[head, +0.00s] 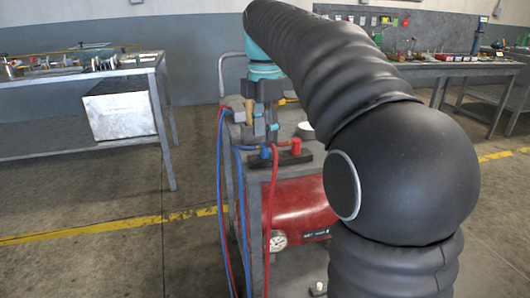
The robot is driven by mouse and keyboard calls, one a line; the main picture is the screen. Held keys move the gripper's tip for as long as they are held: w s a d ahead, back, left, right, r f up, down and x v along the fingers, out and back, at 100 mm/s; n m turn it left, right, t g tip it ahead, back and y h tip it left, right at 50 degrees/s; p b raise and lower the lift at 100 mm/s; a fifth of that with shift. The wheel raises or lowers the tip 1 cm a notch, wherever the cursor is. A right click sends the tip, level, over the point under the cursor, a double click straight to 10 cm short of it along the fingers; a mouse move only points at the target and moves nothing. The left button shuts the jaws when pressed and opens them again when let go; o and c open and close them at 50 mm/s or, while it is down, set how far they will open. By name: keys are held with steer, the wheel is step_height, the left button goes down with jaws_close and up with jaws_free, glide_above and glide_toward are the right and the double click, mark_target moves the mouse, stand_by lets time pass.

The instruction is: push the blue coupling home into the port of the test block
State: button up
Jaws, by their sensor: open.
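The blue coupling (265,152) is small in the head view, at the left part of the dark test block (290,160), with a blue hose running off to its left. I cannot tell how deep it sits in the port. A red coupling (295,146) stands upright in the block to its right. My gripper (262,138) points down just above the blue coupling, its jaws open. Whether the fingers touch the coupling is too small to tell. The port itself is hidden.
The block is on a grey cart (252,195) with a red tank (300,208) and gauge (277,240) below. Red and blue hoses hang down the cart's left side. A white round item (306,126) is behind the block. Benches stand left and back right.

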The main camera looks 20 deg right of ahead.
mark_target(265, 152)
steer(key=shift+s+f, duration=0.15)
steer(key=shift+f, duration=1.6)
steer(key=shift+c, duration=0.3)
jaws_close()
